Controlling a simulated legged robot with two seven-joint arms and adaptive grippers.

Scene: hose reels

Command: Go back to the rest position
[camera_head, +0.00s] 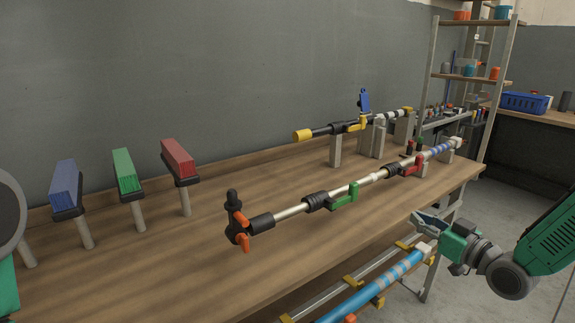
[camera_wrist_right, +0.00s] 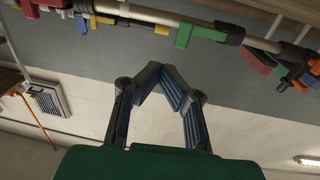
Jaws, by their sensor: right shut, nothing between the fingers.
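My right gripper (camera_head: 424,222) is off the front right edge of the workbench, in front of the long pole and apart from it. In the right wrist view the right gripper (camera_wrist_right: 163,76) has its fingertips brought together, with nothing between them. The green and grey right arm comes in from the lower right. My left gripper is not in view; only a grey round part and a green part of my left arm show at the left edge.
A wooden workbench (camera_head: 150,270) carries a long pole (camera_head: 290,211) with green and red clamps, and a yellow-tipped pole (camera_head: 320,131) behind it. Blue (camera_head: 66,187), green (camera_head: 127,170) and red (camera_head: 179,158) blocks stand on posts. A blue tube (camera_head: 372,293) lies below the bench's front edge.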

